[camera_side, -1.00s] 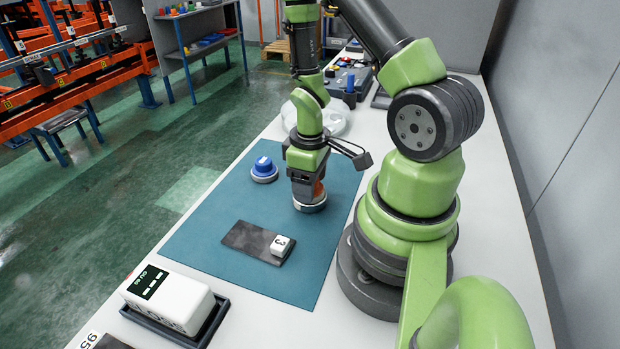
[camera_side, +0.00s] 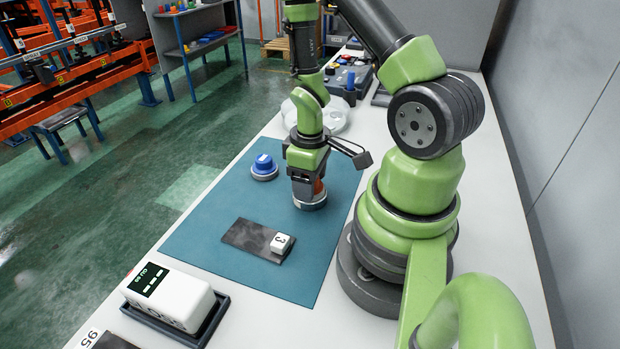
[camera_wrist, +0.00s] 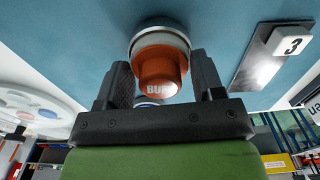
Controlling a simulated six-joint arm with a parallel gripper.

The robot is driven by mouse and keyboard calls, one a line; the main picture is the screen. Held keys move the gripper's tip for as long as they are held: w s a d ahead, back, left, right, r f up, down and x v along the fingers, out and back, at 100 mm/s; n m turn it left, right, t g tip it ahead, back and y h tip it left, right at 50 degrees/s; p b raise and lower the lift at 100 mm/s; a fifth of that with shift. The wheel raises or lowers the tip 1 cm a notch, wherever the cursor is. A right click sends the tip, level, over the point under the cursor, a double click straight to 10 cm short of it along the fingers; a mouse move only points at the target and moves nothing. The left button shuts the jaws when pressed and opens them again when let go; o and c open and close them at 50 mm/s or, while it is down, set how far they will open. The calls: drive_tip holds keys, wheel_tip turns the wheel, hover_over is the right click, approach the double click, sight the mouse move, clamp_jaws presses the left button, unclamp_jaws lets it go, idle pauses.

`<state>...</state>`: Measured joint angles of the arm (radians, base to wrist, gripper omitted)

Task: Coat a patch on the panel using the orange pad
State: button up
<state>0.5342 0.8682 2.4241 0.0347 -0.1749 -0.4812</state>
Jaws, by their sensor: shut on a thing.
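My gripper (camera_side: 309,190) is shut on the orange pad, over the teal mat (camera_side: 215,222). In the wrist view the orange pad (camera_wrist: 158,74) shows its orange knob with lettering between the two dark fingers. Its pale round base is at or close to the mat; I cannot tell if it touches. The dark grey panel (camera_side: 245,236) lies flat on the mat, nearer the camera than the gripper. A white block marked 3 (camera_side: 282,243) sits at the panel's right end. The panel also shows in the wrist view (camera_wrist: 258,68).
A blue-knobbed pad (camera_side: 264,168) stands on the mat left of my gripper. A white device with a dark display (camera_side: 170,299) sits in a dark tray at the near left. The mat between pad and panel is clear.

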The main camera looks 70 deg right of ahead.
drive_tip(key=shift+r, duration=3.5)
